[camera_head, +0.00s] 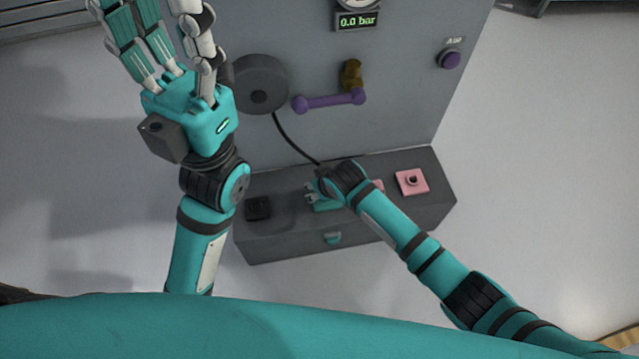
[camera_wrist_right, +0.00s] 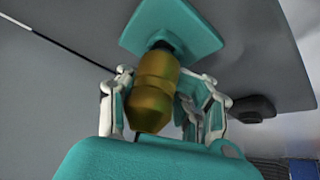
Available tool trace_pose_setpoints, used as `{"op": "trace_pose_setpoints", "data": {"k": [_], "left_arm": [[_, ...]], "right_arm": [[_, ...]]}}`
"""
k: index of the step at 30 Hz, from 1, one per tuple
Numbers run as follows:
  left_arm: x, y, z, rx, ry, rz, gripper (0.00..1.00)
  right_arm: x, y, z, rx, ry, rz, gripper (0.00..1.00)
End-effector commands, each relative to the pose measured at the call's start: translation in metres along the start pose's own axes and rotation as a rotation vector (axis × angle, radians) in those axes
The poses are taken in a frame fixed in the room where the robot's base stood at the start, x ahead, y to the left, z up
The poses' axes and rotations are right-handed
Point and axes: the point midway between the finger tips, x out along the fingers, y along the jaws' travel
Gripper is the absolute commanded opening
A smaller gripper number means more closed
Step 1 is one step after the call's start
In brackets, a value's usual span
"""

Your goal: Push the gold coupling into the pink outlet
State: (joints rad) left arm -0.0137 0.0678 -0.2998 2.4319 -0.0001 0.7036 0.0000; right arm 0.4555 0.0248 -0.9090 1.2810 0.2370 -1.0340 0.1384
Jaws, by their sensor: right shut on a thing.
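The gold coupling (camera_wrist_right: 152,95) is between the fingers of my right gripper (camera_wrist_right: 158,98), which is shut on it. Its dark end overlaps a teal square plate (camera_wrist_right: 185,25) in the wrist view; I cannot tell whether they touch. In the head view my right gripper (camera_head: 313,192) is over the teal plate (camera_head: 326,205) on the low grey box, and the coupling is hidden. The pink outlet (camera_head: 411,182) is a square plate with a round fitting, right of that gripper and apart from it. My left gripper (camera_head: 150,40) is raised at upper left, its fingers spread and empty.
A black hose (camera_head: 292,140) runs from a dark reel (camera_head: 258,84) to my right gripper. The grey box (camera_head: 285,240) also bears a black plate (camera_head: 258,208) and a pink piece (camera_head: 377,185) partly behind my arm. A purple bar (camera_head: 330,101) sticks out of the panel; the gauge reads 0.0 bar.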

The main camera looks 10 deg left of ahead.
Motion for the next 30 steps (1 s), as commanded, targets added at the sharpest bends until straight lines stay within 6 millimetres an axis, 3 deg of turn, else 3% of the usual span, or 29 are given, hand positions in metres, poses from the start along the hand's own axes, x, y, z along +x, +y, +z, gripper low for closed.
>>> {"op": "trace_pose_setpoints", "data": {"k": [22, 23, 30], "left_arm": [[0.008, 0.001, -0.004, 0.004, 0.042, 0.013, 0.40], [0.009, 0.001, -0.004, 0.004, 0.043, 0.013, 0.40], [0.009, 0.001, -0.004, 0.004, 0.042, 0.012, 0.40]], "right_arm": [[0.014, -0.001, 0.009, 0.000, -0.003, 0.001, 0.00], [0.014, 0.000, 0.009, 0.000, -0.003, 0.001, 0.25], [0.015, -0.001, 0.011, 0.000, -0.008, 0.001, 0.57]]}}
